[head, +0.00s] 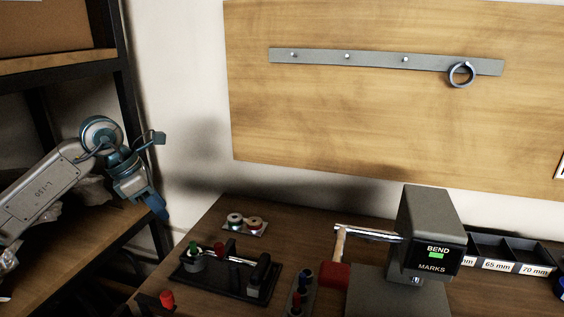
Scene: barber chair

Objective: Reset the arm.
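A grey bending machine (430,225) stands on the wooden bench, with a black panel reading "BEND MARKS" and a small green display. A shiny metal bar (365,233) sticks out from it to the left. From the bar's left end a tan rod runs down to a red block-shaped grip (335,276). My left gripper (155,205) hangs at the left, in front of the shelf and well apart from the machine. Its blue fingers point down; I cannot tell their opening. Nothing is seen held in it. My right gripper is not in view.
A black tray (228,284) with small tools, a plate with two spools (244,224) and a stand with coloured handles (300,291) are left of the machine. Labelled bins (500,252) stand right. A ring (461,74) hangs on the wall rail. A dark shelf (115,70) is at left.

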